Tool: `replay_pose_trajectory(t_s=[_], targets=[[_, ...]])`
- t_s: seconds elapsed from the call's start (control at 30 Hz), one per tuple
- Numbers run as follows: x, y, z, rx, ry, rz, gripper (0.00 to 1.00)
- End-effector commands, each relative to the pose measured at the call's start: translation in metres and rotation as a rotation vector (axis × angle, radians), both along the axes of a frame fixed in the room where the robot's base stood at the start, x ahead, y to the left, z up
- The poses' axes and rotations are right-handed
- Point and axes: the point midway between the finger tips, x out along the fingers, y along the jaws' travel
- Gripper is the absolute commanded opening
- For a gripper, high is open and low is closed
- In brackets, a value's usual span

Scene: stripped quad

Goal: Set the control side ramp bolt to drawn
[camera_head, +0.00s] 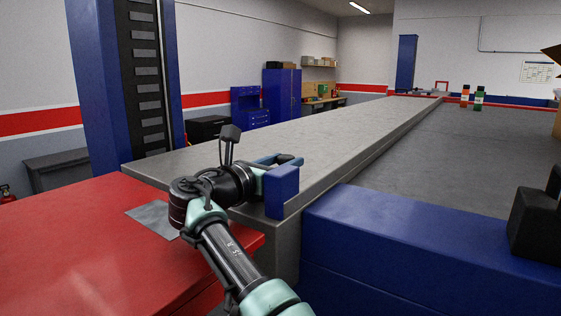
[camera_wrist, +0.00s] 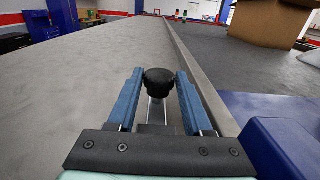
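A black lobed knob (camera_wrist: 159,82) on a silver shaft (camera_wrist: 157,112) stands upright in the wrist view. I take it for the ramp bolt. My gripper (camera_wrist: 160,75) has its two blue fingers apart, one on each side of the knob. Knob and fingers are very close in the picture, and I cannot tell whether they touch. In the head view my gripper (camera_head: 282,172) points right over the near end of the long grey ramp (camera_head: 300,150). The near finger hides what is between the fingers there. How far the bolt is drawn cannot be told.
A blue beam (camera_head: 430,235) stands close to the right of my gripper. A red surface (camera_head: 90,235) lies at the left, with a blue post (camera_head: 95,75) behind it. Orange (camera_head: 465,95) and green (camera_head: 479,99) bottles stand far off. The ramp top ahead is clear.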

Motion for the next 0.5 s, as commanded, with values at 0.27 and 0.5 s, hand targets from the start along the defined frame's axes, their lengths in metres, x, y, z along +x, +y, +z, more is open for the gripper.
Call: replay_pose_trajectory(t_s=[0.27, 0.5], targets=[[-0.0002, 0.001, 0.0006, -0.002, -0.001, 0.002, 0.74], [-0.0028, 0.0043, 0.0011, -0.003, -0.002, 0.004, 0.74]])
